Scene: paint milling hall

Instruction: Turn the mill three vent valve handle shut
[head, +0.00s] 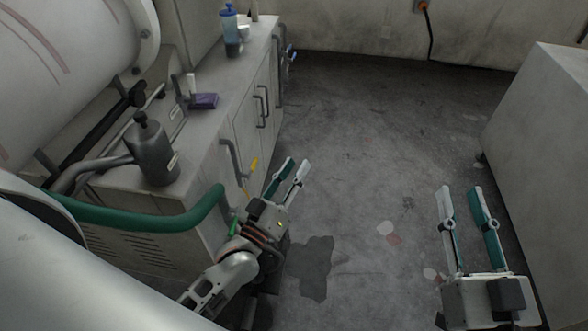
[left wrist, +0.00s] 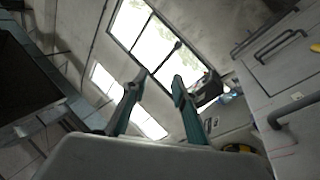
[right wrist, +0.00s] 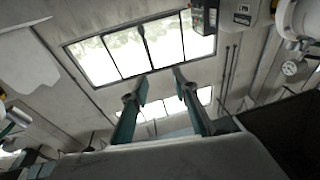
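A small yellow lever-like part (head: 253,164) shows at the front of the grey cabinet, just left of my left gripper. I cannot tell whether it is the mill three vent valve handle; no label is readable. A yellow part (left wrist: 293,36) also shows at the right of the left wrist view. My left gripper (head: 296,163) is open and empty in front of the cabinet, apart from the yellow part in the picture; its fingers also show in the left wrist view (left wrist: 157,82). My right gripper (head: 461,189) is open and empty above the floor at the right.
The grey cabinet (head: 240,128) with bar handles runs along the left. A large white drum (head: 65,60) is far left.

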